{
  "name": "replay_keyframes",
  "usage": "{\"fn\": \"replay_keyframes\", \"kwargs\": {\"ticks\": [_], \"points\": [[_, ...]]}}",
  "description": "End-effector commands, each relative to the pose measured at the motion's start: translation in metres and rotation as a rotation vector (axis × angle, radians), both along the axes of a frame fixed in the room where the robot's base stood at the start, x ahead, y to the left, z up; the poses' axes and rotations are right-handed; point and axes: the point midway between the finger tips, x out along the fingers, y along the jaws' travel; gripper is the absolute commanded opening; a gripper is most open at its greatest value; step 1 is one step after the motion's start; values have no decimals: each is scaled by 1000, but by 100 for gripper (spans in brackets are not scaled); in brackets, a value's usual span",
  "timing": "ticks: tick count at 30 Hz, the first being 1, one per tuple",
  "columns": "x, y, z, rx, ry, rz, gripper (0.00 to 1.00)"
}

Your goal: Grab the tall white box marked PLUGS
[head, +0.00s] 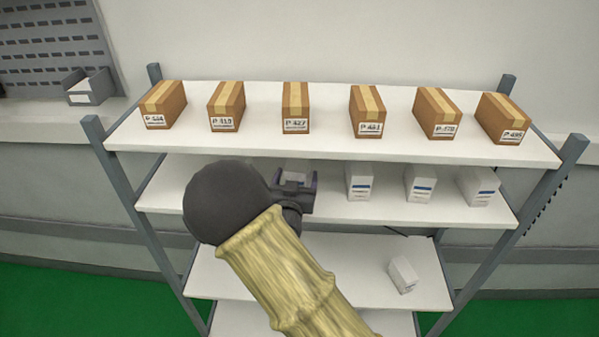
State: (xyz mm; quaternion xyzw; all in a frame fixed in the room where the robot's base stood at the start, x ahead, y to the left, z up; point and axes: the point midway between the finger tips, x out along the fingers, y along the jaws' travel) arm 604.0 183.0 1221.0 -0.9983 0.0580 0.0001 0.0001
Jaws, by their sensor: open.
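Several white boxes stand on the second shelf, and I cannot read the word PLUGS on any of them. One white box (360,182) stands just right of my gripper, then another white box (420,184) and a white box at the right end (478,187). My gripper (296,182) is open at the front of the second shelf. A pale box shows partly behind and between its fingers; most of it is hidden, and I cannot tell whether the fingers touch it. My dark wrist hides the shelf's left part.
Several brown taped cartons (295,108) with P-number labels stand on the top shelf (400,150), above my gripper. A white box (402,275) sits at an angle on a lower shelf (430,290). Grey posts (553,190) bound the rack. A grey bin (88,88) is at left.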

Motion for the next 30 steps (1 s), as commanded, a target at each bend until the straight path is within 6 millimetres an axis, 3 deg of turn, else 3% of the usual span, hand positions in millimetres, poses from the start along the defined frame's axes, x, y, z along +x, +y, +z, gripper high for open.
{"fn": "replay_keyframes", "kwargs": {"ticks": [4, 12, 23, 30], "points": [[0, 0, 0, 0, 0, 0, 74], [0, 0, 0, 0, 0, 0, 25], [0, 0, 3, 1, -2, 0, 25], [0, 0, 20, 4, -3, 0, 25]]}}
